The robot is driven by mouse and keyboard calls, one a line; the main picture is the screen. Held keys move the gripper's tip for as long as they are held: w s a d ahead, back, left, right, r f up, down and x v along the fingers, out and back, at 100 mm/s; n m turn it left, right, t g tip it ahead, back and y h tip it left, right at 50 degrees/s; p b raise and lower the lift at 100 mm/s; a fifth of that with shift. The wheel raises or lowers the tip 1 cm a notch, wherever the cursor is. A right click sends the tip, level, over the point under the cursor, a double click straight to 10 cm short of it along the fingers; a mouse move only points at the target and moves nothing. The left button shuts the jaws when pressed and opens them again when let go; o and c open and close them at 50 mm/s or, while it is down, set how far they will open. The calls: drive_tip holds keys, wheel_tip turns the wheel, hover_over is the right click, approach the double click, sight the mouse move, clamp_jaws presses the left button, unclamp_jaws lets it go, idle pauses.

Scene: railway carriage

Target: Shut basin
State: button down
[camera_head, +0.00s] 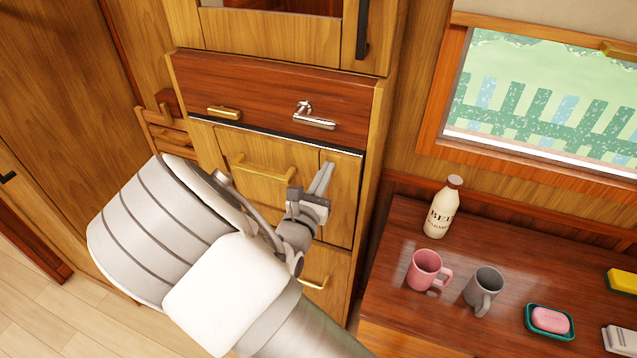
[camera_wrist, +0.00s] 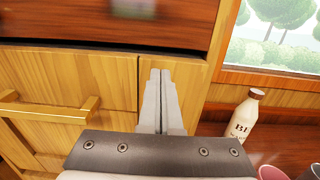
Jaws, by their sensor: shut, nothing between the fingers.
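The reddish-brown washstand panel (camera_head: 270,92) spans the cabinet, with a silver tap (camera_head: 315,116) and a small brass handle (camera_head: 224,112) on it. A thin pale edge shows along its lower side; no open bowl is visible, and I cannot tell how far the basin is folded. The panel also shows at the top of the wrist view (camera_wrist: 60,25). My gripper (camera_head: 325,173) is shut and empty, just below the panel, in front of the narrow wooden strip on the right. Its closed fingertips (camera_wrist: 160,73) point up toward the panel, apparently without touching it.
A wooden door with a long brass handle (camera_head: 262,172) lies left of my gripper. To the right, a table (camera_head: 440,325) holds a bottle (camera_head: 443,208), a pink mug (camera_head: 424,269), a grey mug (camera_head: 482,288) and a soap dish (camera_head: 530,333). A window (camera_head: 550,100) is above it.

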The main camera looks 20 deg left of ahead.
sight(331, 159)
drive_tip(key=shift+w, duration=0.35)
drive_tip(key=w+p, duration=0.1)
drive_tip(key=w+r+p, duration=0.1)
drive_tip(key=shift+w+d+r+g, duration=0.1)
drive_tip(key=shift+w+d+g, duration=0.05)
drive_tip(key=shift+w+g, duration=0.25)
drive_tip(key=shift+s, duration=0.1)
